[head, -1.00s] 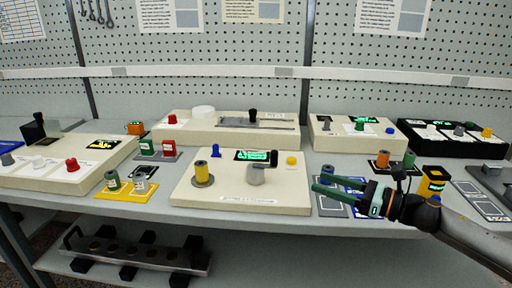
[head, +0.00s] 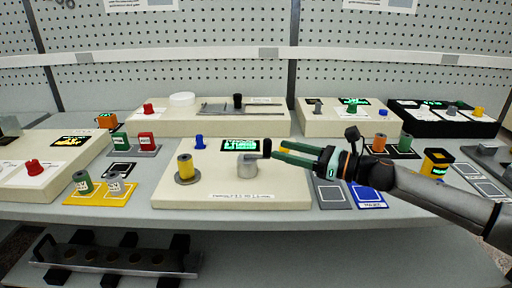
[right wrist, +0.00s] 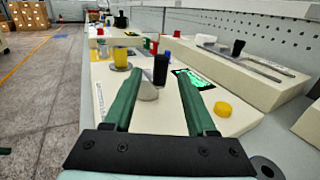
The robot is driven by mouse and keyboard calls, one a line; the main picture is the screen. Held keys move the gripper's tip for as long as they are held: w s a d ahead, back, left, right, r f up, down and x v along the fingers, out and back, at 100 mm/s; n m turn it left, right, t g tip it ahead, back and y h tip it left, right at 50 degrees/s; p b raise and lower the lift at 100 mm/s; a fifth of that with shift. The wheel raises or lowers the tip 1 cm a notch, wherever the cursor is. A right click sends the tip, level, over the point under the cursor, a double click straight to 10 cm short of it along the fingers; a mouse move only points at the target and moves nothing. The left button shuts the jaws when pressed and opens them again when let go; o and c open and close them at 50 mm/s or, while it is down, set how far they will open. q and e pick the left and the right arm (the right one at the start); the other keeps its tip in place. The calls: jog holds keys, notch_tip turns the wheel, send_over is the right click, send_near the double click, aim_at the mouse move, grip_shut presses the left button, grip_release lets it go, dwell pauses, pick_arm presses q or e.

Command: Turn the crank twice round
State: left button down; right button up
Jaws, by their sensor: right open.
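The crank has a grey hub (head: 247,169) and an upright black handle (head: 266,147). It sits on a cream board beside a small green-lit display (head: 240,145). My right gripper (head: 279,151) has green fingers and is open, coming in from the right with its tips close to the handle. In the right wrist view the black handle (right wrist: 161,69) appears between the spread fingertips (right wrist: 160,72), with the grey hub (right wrist: 148,92) below it. I cannot tell whether the fingers touch it. My left gripper is not in view.
The same board carries a yellow spool (head: 185,167) and a blue knob (head: 199,142). A yellow button (right wrist: 222,109) shows in the right wrist view by the right finger. Other cream boards (head: 210,122) stand behind.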

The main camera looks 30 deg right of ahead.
aim_at(265, 155)
jog(key=shift+w+a+b, duration=0.2)
jog(key=shift+w+b, duration=0.1)
jog(key=shift+w, duration=0.2)
jog(key=shift+w+a+r, duration=0.1)
jog(key=shift+w, duration=0.05)
jog(key=shift+p+x, duration=0.4)
jog(key=shift+x, duration=0.45)
jog(key=shift+p+x, duration=0.9)
jog(key=shift+x, duration=0.6)
jog(key=shift+p+x, duration=0.4)
jog(key=shift+x, duration=0.55)
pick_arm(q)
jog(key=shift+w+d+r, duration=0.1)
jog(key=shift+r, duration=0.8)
pick_arm(e)
jog(key=shift+w+a, duration=0.15)
jog(key=shift+w, duration=0.05)
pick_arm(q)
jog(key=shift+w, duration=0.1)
pick_arm(e)
grip_shut()
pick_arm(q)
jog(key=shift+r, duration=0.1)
